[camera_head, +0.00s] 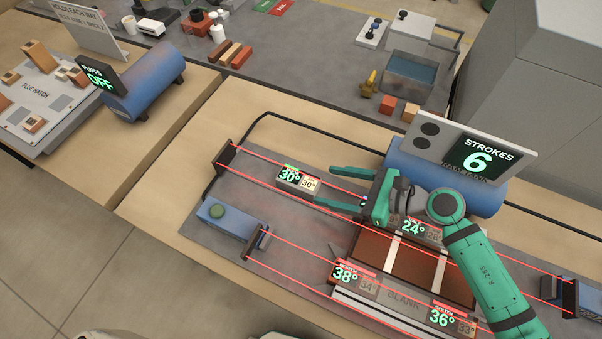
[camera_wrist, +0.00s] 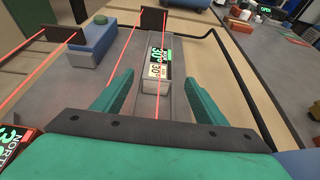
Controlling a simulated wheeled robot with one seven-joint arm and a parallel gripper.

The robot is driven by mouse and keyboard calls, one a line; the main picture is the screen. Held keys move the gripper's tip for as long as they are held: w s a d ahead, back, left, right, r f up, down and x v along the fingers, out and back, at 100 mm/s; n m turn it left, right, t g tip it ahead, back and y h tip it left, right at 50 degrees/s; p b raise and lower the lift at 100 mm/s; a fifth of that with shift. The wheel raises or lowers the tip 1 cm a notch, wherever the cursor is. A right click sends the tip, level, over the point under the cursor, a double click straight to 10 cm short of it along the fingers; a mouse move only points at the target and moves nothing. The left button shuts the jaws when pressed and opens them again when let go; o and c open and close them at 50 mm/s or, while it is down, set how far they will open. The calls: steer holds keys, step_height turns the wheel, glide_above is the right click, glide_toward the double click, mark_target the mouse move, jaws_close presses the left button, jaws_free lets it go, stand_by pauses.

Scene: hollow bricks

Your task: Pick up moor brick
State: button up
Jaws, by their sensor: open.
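A small pale brick with a 30° label (camera_head: 297,184) and a green strip lies on the grey bench plate, left of centre in the head view. In the wrist view this brick (camera_wrist: 158,78) lies lengthwise ahead, roughly centred between the finger lines. My gripper (camera_head: 324,187) is open, its two green fingers pointing left toward the brick's near end. Nothing is held. In the wrist view my gripper (camera_wrist: 158,78) has a finger on either side; whether they overlap the brick's end is unclear.
Red beams run from a dark post (camera_head: 226,157) and a second post (camera_head: 257,243) across the plate, close to the brick. A brown block rack (camera_head: 387,250) with temperature labels lies right. A blue box (camera_head: 228,221) with a green button stands left. A blue cylinder (camera_head: 405,167) stands behind.

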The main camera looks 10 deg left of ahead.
mark_target(301, 179)
steer(key=x, duration=0.5)
steer(key=shift+a, duration=0.15)
steer(key=shift+r+x, duration=0.15)
steer(key=shift+x, duration=1.15)
steer(key=shift+r+x, duration=0.2)
steer(key=shift+x, duration=1.1)
steer(key=shift+s+a, duration=0.15)
steer(key=shift+a, duration=0.05)
